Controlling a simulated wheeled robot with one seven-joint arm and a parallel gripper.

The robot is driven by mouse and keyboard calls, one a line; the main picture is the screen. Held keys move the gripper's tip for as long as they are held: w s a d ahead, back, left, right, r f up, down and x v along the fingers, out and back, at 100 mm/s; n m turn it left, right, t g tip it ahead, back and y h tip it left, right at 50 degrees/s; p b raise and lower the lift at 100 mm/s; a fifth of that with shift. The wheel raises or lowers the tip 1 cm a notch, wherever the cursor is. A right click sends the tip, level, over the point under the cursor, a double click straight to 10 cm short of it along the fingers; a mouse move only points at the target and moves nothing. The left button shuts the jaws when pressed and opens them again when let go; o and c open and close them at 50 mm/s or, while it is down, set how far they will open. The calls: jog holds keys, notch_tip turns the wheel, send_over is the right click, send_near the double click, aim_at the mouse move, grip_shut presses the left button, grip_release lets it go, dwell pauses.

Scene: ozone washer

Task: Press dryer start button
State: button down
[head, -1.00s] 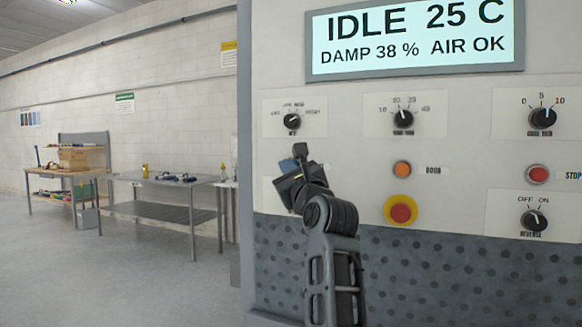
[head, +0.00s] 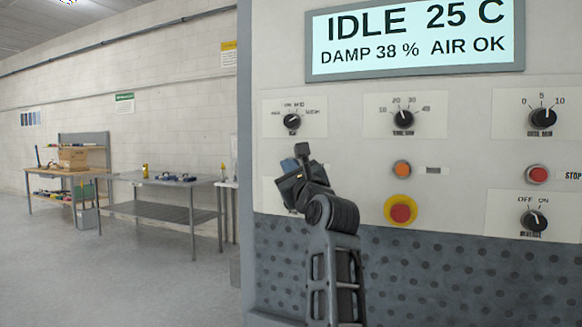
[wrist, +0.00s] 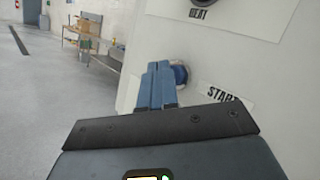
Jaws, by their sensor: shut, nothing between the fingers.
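The start button (wrist: 181,75) is a round blue button on the pale panel in the wrist view, left of its START label (wrist: 225,97). My gripper (wrist: 160,68) is shut and empty, its blue fingertips in front of the button's left side and partly covering it. Whether they touch it I cannot tell. In the head view my gripper's body (head: 302,187) hides the button and most of its label plate. The display (head: 417,37) reads IDLE 25 C, DAMP 38 %, AIR OK.
The heat knob (head: 292,121) is just above my gripper. To the right are an orange button (head: 402,169), a red button in a yellow ring (head: 403,211), a red stop button (head: 537,174) and other knobs. Open floor and tables (head: 170,181) lie left.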

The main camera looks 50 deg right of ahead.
jog(key=shift+w+d, duration=0.15)
jog(key=shift+d, duration=0.35)
dwell(0.7)
jog(key=shift+a, duration=0.2)
jog(key=shift+s+a, duration=0.3)
jog(key=shift+a, duration=0.35)
jog(key=shift+a, duration=0.1)
jog(key=shift+s+a, duration=0.3)
jog(key=shift+a, duration=0.45)
jog(key=shift+s+a, duration=0.25)
jog(key=shift+a, duration=0.5)
jog(key=shift+s+a, duration=0.3)
jog(key=shift+a, duration=0.45)
